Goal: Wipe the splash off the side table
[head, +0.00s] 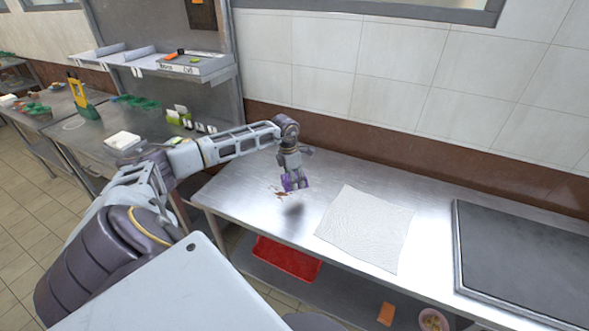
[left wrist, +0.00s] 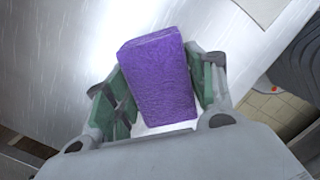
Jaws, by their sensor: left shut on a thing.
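My left gripper (head: 294,180) is shut on a purple sponge (left wrist: 158,80), which sits between its green-padded fingers in the left wrist view. In the head view the gripper points down over the left part of the steel side table (head: 340,168), and its shadow falls on the tabletop. A small reddish-brown splash (head: 281,193) shows on the table just left of and below the sponge, partly hidden by the gripper. I cannot tell whether the sponge touches the table. My right gripper is not in view.
A white cloth (head: 366,226) lies flat right of the gripper. A dark griddle-like plate (head: 520,255) covers the table's right end. A red tray (head: 287,258) is on the shelf below. A wall shelf (head: 190,68) and a cluttered counter (head: 75,130) stand left.

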